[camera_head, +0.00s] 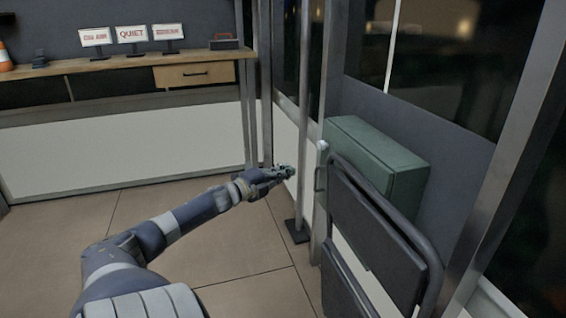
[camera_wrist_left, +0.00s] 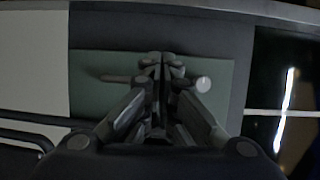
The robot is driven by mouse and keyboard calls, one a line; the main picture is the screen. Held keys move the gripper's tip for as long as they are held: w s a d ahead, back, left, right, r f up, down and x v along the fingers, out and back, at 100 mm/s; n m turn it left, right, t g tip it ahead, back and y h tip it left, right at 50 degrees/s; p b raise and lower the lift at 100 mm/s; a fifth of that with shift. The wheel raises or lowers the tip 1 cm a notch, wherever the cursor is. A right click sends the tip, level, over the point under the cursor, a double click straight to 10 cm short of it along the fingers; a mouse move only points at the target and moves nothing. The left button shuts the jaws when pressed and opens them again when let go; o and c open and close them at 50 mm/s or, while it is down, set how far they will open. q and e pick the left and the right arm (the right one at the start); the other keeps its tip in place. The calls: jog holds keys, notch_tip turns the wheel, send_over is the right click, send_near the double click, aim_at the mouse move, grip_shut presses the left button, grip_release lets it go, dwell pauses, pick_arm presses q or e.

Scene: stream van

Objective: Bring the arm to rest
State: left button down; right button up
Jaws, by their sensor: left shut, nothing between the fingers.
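My left arm (camera_head: 180,218) reaches from the lower left toward the middle of the head view. My left gripper (camera_head: 284,172) is at its end, shut and empty, in front of a metal pole. In the left wrist view its fingers (camera_wrist_left: 160,65) are together in front of the green box. The green box (camera_head: 375,165) is mounted on the wall to the right of the gripper. It also shows in the wrist view (camera_wrist_left: 225,100), with a small round white spot on it beside the fingers. My right gripper is not in view.
A dark folded chair or frame (camera_head: 385,235) stands right of the gripper, before the green box. A thin pole (camera_head: 301,120) rises from a dark base. A wooden counter (camera_head: 120,65) with small signs and a drawer (camera_head: 194,75) is at the back. The tiled floor (camera_head: 235,250) is clear.

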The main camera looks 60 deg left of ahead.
pick_arm(q)
jog(key=shift+s, duration=0.3)
